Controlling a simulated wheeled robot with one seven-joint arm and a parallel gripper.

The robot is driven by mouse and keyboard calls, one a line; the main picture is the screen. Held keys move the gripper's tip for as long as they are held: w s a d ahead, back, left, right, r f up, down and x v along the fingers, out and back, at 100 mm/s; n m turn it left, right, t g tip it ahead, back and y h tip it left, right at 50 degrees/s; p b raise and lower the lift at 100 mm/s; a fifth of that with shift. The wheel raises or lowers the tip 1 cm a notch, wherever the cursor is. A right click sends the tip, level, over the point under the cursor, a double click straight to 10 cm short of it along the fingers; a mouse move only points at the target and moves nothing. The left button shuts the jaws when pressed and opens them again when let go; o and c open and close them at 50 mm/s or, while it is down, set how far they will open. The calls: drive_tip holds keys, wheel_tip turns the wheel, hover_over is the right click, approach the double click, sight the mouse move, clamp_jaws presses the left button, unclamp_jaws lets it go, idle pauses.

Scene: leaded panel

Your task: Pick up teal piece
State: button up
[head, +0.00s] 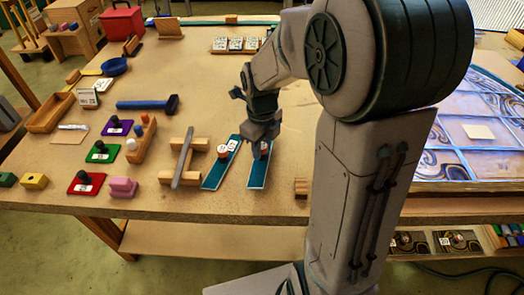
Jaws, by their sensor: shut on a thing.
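Two long teal pieces lie side by side near the front middle of the bench. The right teal piece (257,176) is under my gripper (263,146). My gripper points down and is shut on this piece, around the reddish knob at its far part; the fingertips partly hide the knob. I cannot tell whether the piece touches the bench or is slightly raised. The left teal piece (213,176) bears a reddish knob and white labels, and is apart from my gripper.
A wooden stand with a grey bar (183,158) is left of the teal pieces. Red (86,184), green (103,152) and purple (117,127) knobbed pieces lie farther left. A blue hammer (147,104) lies behind. The leaded panel (470,135) is at right, partly behind my arm.

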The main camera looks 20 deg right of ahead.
wheel_tip(320, 180, up, 2)
drive_tip(key=shift+r, duration=0.1)
drive_tip(key=s+d+r+b, duration=0.1)
drive_tip(key=s+d+r, duration=0.2)
drive_tip(key=s+r, duration=0.4)
drive_tip(key=s, duration=0.4)
drive_tip(key=shift+s, duration=0.15)
drive_tip(key=shift+d+f, duration=0.1)
